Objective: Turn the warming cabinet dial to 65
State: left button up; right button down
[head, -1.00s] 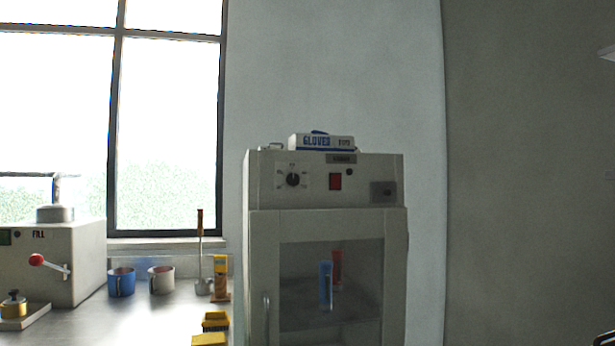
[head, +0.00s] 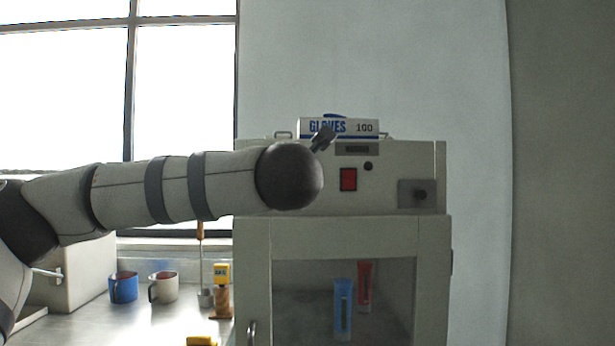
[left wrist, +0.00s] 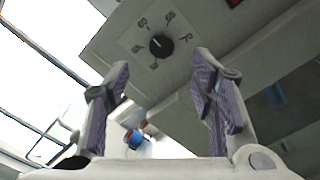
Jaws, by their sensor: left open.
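The warming cabinet (head: 253,240) stands in the middle of the head view, its control panel above a glazed door. Its dial, a round black knob (left wrist: 161,45) on a pale plate with marks around it, shows in the left wrist view; its setting is too small to read. In the head view my left arm hides the dial. My left gripper (left wrist: 162,62) is open and empty, its two fingers apart below the dial in the wrist picture, with no contact visible. In the head view only a dark bit of the gripper (head: 322,138) shows past the wrist. My right gripper is not in view.
A glove box (head: 350,127) lies on the cabinet top. The panel also has a red switch (head: 348,179). Blue and red tubes (head: 343,305) stand behind the door glass. A blue mug (head: 123,288) and a pale mug (head: 163,288) stand on the bench at the left.

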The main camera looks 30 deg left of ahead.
pick_arm(q)
jog(key=x, duration=0.9)
jog(key=shift+w, duration=0.2)
jog(key=shift+f, duration=0.1)
jog(key=c, duration=1.1)
